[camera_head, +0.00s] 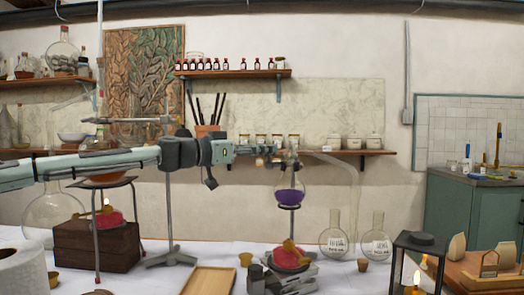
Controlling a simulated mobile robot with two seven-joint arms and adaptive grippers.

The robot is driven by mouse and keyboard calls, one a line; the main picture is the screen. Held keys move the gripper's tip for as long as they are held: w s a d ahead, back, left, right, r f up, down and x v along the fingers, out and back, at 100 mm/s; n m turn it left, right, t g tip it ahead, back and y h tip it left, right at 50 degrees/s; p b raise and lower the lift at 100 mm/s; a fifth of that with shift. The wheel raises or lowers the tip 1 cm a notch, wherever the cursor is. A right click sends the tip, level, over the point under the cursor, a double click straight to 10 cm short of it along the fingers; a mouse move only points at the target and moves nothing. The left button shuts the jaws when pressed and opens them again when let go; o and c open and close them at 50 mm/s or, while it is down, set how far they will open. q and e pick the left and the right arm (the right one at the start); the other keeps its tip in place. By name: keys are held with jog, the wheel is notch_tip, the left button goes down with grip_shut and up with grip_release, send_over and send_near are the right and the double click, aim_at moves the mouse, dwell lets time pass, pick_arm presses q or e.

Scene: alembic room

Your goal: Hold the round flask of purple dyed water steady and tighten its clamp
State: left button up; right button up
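The round flask of purple dyed water (290,196) hangs upright above a red burner (290,257), its narrow neck rising to the height of my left gripper. My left arm reaches in from the left, and my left gripper (272,151) is beside the upper neck. Small brownish parts show around the fingertips and neck; I cannot tell clamp from fingers there, nor whether they touch. The clamp and its screw are not clearly visible. My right gripper is not in view.
A metal stand (170,215) rises behind my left arm. Two labelled clear flasks (335,240) and a black lantern (420,258) stand right of the burner. A wooden tray (208,280) lies in front. A wall shelf (335,152) with jars is behind.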

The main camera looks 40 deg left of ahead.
pick_arm(q)
jog(key=c, duration=0.7)
grip_shut()
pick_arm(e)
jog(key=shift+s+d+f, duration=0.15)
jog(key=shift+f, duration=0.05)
pick_arm(q)
jog(key=shift+a+f, duration=0.1)
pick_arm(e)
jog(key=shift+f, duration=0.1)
pick_arm(q)
jog(key=shift+w+a+m+g+h+p, duration=0.2)
jog(key=shift+m+g+h+p, duration=0.2)
jog(key=shift+m+g+h, duration=0.9)
jog(key=shift+w+a+m+g+h+p, duration=0.15)
jog(key=shift+m+g+h+p, duration=0.2)
jog(key=shift+m+g+h, duration=0.95)
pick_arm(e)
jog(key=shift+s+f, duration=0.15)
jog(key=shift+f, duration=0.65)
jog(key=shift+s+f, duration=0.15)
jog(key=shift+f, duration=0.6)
pick_arm(q)
jog(key=shift+s+n+t+h, duration=0.1)
jog(key=shift+n+t+h, duration=0.2)
jog(key=shift+t+h, duration=0.3)
